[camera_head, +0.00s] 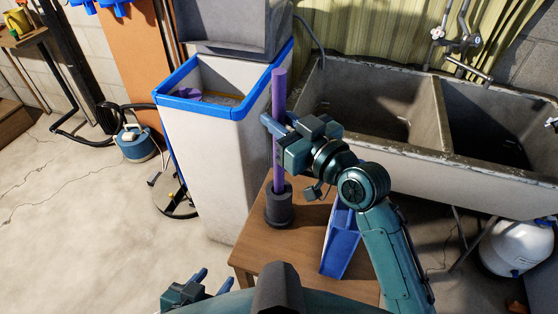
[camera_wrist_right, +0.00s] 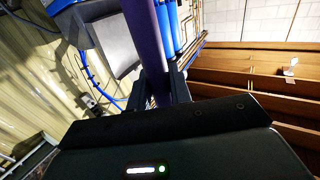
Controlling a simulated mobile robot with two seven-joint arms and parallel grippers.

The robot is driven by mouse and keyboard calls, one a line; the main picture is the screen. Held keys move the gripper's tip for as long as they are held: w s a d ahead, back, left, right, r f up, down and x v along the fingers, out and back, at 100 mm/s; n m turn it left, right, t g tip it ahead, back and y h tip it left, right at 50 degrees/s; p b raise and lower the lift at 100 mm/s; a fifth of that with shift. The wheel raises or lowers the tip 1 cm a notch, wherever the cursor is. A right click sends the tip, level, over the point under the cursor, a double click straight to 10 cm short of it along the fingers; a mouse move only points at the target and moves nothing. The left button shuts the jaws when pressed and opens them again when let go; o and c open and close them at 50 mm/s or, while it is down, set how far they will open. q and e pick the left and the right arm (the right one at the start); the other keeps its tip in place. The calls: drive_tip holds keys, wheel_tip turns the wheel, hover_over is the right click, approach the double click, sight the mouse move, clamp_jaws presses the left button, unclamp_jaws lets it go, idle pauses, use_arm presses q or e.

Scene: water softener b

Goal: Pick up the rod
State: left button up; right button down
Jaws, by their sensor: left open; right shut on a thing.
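The purple rod (camera_head: 278,100) stands upright in the head view, its lower end in a black cylindrical holder (camera_head: 279,206) on a small wooden table (camera_head: 255,254). My right gripper (camera_head: 276,127) is shut on the rod at about its middle, above the holder. The right wrist view shows the rod (camera_wrist_right: 145,35) between the two fingers (camera_wrist_right: 160,88). Whether the rod's lower end touches the holder's bottom is hidden. My left gripper (camera_head: 213,283) is open and empty at the bottom of the head view, left of the table.
A white bin with a blue rim (camera_head: 206,150) stands open behind and left of the rod. A concrete double sink (camera_head: 400,150) is at the right. A blue box (camera_head: 341,243) is on the table's right side. Open floor (camera_head: 90,220) lies to the left.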

drive_tip(key=shift+r, duration=0.1)
wheel_tip(320, 180, up, 18)
drive_tip(key=shift+f+p, duration=0.1)
drive_tip(key=shift+p, duration=0.65)
idle(0.7)
